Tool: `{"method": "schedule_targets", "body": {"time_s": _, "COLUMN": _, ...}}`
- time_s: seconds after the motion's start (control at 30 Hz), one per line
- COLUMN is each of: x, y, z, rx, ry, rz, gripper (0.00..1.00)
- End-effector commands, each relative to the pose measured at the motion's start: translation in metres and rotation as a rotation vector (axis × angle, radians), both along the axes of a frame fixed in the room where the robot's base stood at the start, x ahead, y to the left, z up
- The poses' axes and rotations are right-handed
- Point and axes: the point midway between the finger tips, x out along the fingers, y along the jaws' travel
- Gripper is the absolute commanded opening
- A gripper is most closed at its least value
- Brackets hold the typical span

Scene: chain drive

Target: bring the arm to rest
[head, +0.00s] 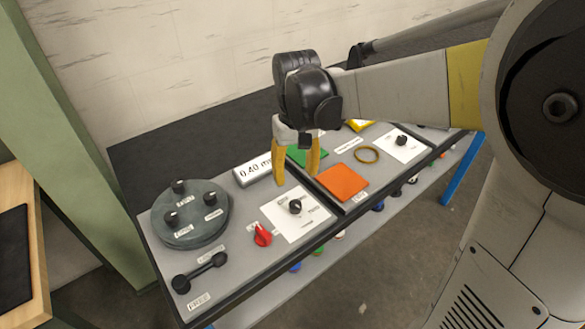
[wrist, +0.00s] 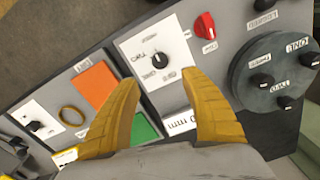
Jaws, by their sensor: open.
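My arm reaches in from the right of the head view over a grey panel table (head: 232,262). My gripper (head: 297,183) points down above the panel, between the white "0.40 mm" block (head: 253,168) and the orange square (head: 342,182). Its two yellow fingers are apart with nothing between them. In the wrist view my gripper (wrist: 160,95) is also open and empty. Beyond the fingertips there is a white plate with a black knob (wrist: 159,60). The fingers seem clear of the panel.
A round grey disc with several black knobs (head: 190,213) stands at the panel's left. Near it are a red knob (head: 262,236) and a black bar (head: 199,273). A yellow ring (head: 366,155) and a green square (head: 305,155) lie farther right. A green post (head: 70,150) stands left.

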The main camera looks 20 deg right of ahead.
Motion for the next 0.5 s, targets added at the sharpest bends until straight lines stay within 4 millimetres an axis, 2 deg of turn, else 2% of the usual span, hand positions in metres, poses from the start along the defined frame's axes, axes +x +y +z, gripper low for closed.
{"method": "schedule_targets", "body": {"time_s": 0.4, "x": -0.0004, "y": 0.0, "z": 0.0003, "rx": 0.0, "ry": -0.001, "rz": 0.0, "gripper": 0.53}}
{"method": "schedule_targets", "body": {"time_s": 0.5, "x": -0.0064, "y": 0.0001, "z": 0.0049, "rx": 0.0, "ry": -0.022, "rz": -0.001, "gripper": 0.53}}
